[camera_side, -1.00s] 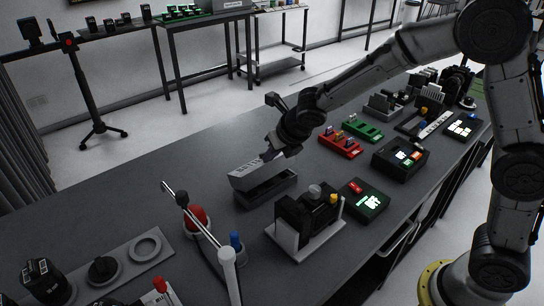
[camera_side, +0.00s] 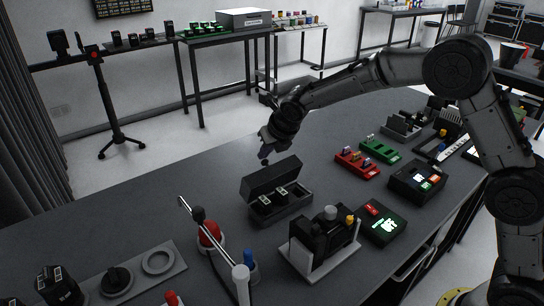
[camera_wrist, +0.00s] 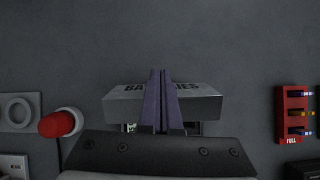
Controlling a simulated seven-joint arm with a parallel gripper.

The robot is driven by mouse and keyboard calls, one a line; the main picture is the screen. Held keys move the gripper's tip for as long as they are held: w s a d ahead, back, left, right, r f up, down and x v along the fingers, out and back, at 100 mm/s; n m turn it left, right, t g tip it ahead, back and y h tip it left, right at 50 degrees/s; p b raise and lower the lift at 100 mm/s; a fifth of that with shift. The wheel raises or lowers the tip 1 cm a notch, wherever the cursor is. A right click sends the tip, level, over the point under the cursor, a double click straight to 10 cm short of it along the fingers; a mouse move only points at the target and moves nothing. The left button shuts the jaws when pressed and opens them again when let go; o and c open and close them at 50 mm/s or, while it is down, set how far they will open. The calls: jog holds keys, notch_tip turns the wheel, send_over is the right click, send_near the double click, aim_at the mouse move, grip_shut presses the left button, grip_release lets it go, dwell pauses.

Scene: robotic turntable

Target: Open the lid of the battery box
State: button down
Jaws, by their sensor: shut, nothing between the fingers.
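The black battery box (camera_side: 285,214) stands on the dark table in the side view. Its lid (camera_side: 272,174) is raised and stands up along the back edge, and several batteries (camera_side: 281,192) show inside. My gripper (camera_side: 264,158) is shut and empty, just above and behind the lid's top edge. I cannot tell whether it touches the lid. In the wrist view the purple fingers (camera_wrist: 160,100) are together in front of the lid (camera_wrist: 200,104). They cover part of its "BATTERIES" lettering. The box body is mostly hidden there.
A red-topped post (camera_side: 209,234) and a metal rod fixture stand left of the box. A black device on a white base (camera_side: 322,240) and a lit black unit (camera_side: 383,222) are to the right. Red (camera_side: 357,164) and green trays lie farther back. The table behind the box is clear.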

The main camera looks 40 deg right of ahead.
jog(key=shift+w+f, duration=0.3)
jog(key=shift+w, duration=0.35)
jog(key=shift+w+f, duration=0.25)
jog(key=shift+w, duration=0.4)
jog(key=shift+s+r, duration=0.1)
dwell(1.0)
